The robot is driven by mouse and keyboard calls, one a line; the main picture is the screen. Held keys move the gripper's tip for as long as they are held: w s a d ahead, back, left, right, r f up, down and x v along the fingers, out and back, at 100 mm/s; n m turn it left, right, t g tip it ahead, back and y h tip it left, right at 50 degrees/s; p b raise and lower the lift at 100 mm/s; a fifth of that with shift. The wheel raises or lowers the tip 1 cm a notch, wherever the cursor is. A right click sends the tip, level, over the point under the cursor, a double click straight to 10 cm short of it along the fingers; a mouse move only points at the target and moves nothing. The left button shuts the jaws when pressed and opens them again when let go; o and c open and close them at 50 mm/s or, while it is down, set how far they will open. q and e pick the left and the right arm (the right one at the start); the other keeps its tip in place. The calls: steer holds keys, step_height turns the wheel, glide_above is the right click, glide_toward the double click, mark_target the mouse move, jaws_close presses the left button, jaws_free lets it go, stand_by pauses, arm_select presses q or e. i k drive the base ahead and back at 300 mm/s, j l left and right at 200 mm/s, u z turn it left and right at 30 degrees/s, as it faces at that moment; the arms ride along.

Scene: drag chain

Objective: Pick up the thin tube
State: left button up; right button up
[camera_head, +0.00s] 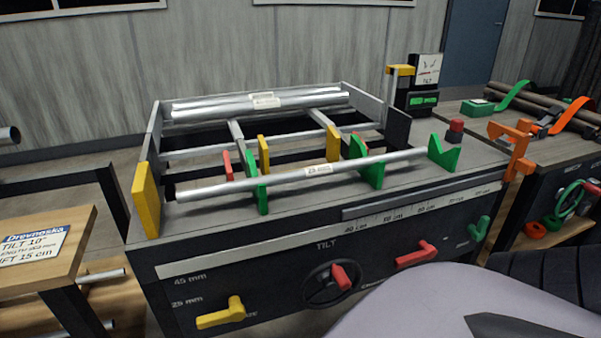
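A thin silver tube (275,178) lies across the front of the workbench machine, sloping slightly up to the right. It rests on the green notched supports (371,172) and carries a small white label (319,170) that seems to read 25. Its left end is dark and open, close to an upright yellow plate (147,199). Its right end lies near the rightmost green support (443,152). Thicker silver tubes (215,108) with a white label lie at the back of the frame. Neither of my grippers shows in this view.
The machine front (300,262) has a yellow lever (222,314), red levers (417,254) and a handwheel. A red button (456,126) and an orange bracket (517,140) stand at its right. A wooden stand (45,222) with a sign is at left. A pale rounded surface fills the lower right.

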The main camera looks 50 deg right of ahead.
mark_target(213, 190)
steer(key=z, duration=0.5)
steer(key=l+z, duration=0.1)
steer(key=z, duration=0.4)
steer(key=i+z, duration=0.1)
steer(key=z, duration=0.4)
steer(key=l, duration=0.55)
steer(key=i+l, duration=0.15)
steer(key=l, duration=0.35)
steer(key=l+u, duration=0.15)
steer(key=u, duration=0.3)
steer(key=l+u, duration=0.15)
steer(key=u, duration=0.3)
